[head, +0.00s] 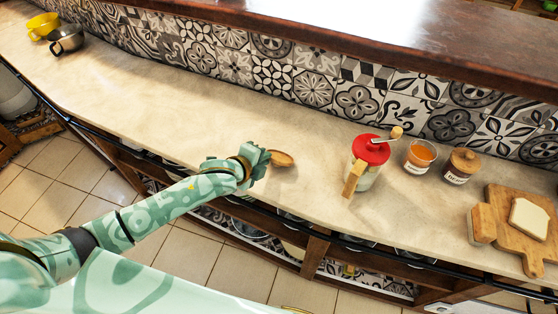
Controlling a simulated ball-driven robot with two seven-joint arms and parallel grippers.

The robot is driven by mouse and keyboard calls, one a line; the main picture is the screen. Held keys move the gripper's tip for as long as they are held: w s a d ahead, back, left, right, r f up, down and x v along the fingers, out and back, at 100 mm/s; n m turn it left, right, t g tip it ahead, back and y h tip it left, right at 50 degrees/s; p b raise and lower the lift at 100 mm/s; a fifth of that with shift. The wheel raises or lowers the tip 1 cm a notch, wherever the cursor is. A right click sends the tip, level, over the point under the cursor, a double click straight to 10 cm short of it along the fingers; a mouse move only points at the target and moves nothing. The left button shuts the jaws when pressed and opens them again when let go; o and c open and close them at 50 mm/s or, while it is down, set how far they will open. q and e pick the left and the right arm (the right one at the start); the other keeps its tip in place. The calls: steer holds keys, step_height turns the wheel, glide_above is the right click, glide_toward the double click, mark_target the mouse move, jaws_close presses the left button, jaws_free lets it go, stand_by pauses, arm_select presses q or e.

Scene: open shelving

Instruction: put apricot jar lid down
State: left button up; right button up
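My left gripper (264,158) is over the counter's middle and appears shut on the edge of a round brown wooden lid (283,159). The lid is roughly level. A shadow shows below it on the counter, so it seems to be a little above the surface. The apricot jar (420,156) stands open to the right, with orange content showing and no lid on top. My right gripper is not in view.
The pale counter (170,100) is clear around the lid. A red-topped grinder jar (369,160), a lidded jar (460,167) and a wooden board (497,248) with a white slab (528,218) stand to the right. Bowls (66,39) are far left. A tiled wall (310,88) is behind.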

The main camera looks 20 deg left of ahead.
mark_target(277, 152)
arm_select(q)
steer(key=x, duration=0.1)
steer(key=b+x, duration=0.1)
steer(key=x, duration=0.1)
steer(key=a+b+x, duration=0.1)
steer(key=x, duration=0.1)
steer(key=shift+f, duration=0.2)
steer(key=shift+w+d, duration=0.15)
steer(key=shift+w, duration=0.05)
jaws_close()
